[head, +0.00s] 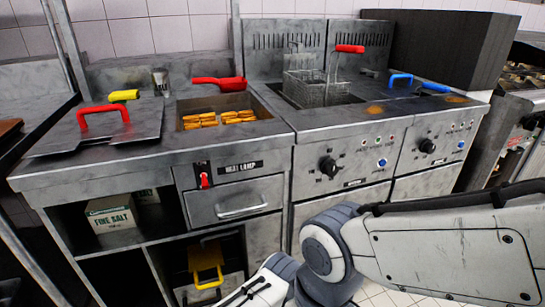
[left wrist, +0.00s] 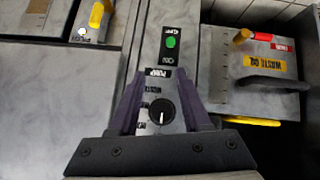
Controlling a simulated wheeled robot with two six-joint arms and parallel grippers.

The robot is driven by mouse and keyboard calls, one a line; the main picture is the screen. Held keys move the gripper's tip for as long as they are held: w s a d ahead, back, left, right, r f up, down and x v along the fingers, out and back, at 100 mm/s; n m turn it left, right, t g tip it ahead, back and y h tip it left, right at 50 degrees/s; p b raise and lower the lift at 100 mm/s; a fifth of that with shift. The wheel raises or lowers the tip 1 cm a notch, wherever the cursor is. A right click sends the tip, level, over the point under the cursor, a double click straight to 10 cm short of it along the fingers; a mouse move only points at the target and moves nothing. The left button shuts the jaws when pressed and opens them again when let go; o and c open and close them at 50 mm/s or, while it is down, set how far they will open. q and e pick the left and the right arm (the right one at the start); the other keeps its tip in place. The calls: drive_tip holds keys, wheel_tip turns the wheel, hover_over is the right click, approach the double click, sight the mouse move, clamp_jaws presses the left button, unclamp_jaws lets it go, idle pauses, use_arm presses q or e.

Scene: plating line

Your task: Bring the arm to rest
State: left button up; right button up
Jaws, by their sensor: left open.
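My left gripper (left wrist: 161,78) shows in the left wrist view with its two dark fingers apart and nothing held between them. A black knob (left wrist: 161,111) on a grey panel shows between the fingers; I cannot tell how far beyond them it is. A lit green button (left wrist: 170,43) sits above the knob, near a label reading PUMP. In the head view, a white and grey arm link of mine (head: 440,250) crosses the lower right. No gripper shows in the head view, and my right gripper is in neither view.
A box labelled WASTE OIL (left wrist: 262,85) with a dark handle is right of the panel in the wrist view. The head view shows a fryer basket (head: 318,88), a food tray (head: 222,118), a lid with a red handle (head: 103,118) and a heat lamp drawer (head: 236,202).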

use_arm(q)
drive_tip(key=w+a+r+m+g+h, duration=0.1)
drive_tip(key=w+a+r+g, duration=0.1)
drive_tip(key=r, duration=1)
drive_tip(key=w+a+r+m+g+h, duration=0.1)
drive_tip(key=w+a+r+h, duration=0.15)
drive_tip(key=r, duration=0.95)
drive_tip(key=s+a+r+m+g+y, duration=0.1)
drive_tip(key=s+a+r+m+g, duration=0.1)
drive_tip(key=s+a+r, duration=0.75)
drive_tip(key=s+a+r+m+g+y, duration=0.1)
drive_tip(key=s+a+r+g, duration=0.1)
drive_tip(key=s+a+r, duration=0.75)
drive_tip(key=s+d+r+m+g+h, duration=0.25)
drive_tip(key=s+d+m, duration=0.55)
drive_tip(key=s+d, duration=0.85)
wheel_tip(320, 180, up, 28)
drive_tip(key=y+p, duration=0.1)
drive_tip(key=p, duration=2.7)
drive_tip(key=shift+w+d+r, duration=0.15)
drive_tip(key=shift+w+d, duration=0.15)
drive_tip(key=shift+d, duration=0.1)
